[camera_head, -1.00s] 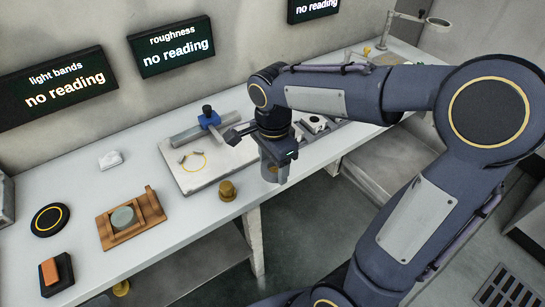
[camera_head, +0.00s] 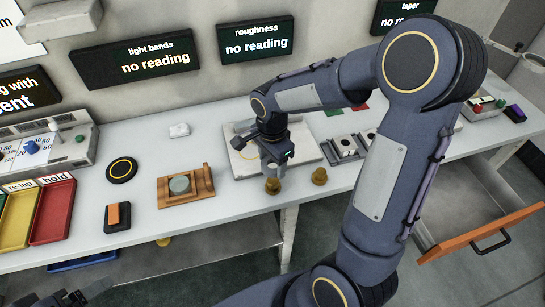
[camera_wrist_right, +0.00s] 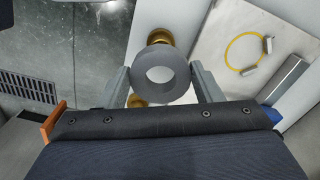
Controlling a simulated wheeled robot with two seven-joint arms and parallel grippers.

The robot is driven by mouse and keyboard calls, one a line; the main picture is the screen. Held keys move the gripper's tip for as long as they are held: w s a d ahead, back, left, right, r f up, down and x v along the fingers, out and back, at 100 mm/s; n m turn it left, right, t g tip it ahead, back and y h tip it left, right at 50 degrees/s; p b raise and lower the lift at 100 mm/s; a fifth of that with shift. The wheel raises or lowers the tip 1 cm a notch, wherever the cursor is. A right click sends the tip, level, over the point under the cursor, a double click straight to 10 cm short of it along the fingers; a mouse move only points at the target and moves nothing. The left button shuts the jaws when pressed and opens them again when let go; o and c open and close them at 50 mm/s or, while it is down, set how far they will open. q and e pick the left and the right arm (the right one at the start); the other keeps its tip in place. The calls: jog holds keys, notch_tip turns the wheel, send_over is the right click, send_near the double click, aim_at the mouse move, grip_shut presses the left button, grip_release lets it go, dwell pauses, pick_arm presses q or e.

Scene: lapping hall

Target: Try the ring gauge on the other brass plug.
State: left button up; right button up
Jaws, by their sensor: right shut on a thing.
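My right gripper (camera_head: 276,158) is shut on the grey ring gauge (camera_wrist_right: 167,95), which shows between its two fingers in the right wrist view. One brass plug (camera_head: 273,186) stands upright near the table's front edge, right under the gripper in the head view. In the wrist view this plug (camera_wrist_right: 160,37) is partly behind the ring, so the ring looks apart from it. The other brass plug (camera_head: 319,176) stands a little to the right; only part of it (camera_wrist_right: 137,101) shows below the ring in the wrist view. My left gripper (camera_head: 85,294) is barely in view at the lower left edge.
A pale plate (camera_head: 241,169) lies behind the plugs. A wooden holder (camera_head: 203,181) with a grey disc, a black round pad (camera_head: 122,170) and red and yellow trays (camera_head: 52,212) are to the left. An open drawer (camera_head: 480,232) juts out at the right.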

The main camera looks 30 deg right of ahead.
aim_at(272, 181)
jog(key=shift+f, duration=0.15)
jog(key=shift+f+b, duration=1.6)
jog(key=shift+f, duration=0.4)
jog(key=shift+f+b, duration=0.6)
jog(key=shift+f, duration=0.05)
jog(key=shift+f+b, duration=0.15)
jog(key=shift+b, duration=0.25)
jog(key=o, duration=1.1)
notch_tip(272, 181, up, 8)
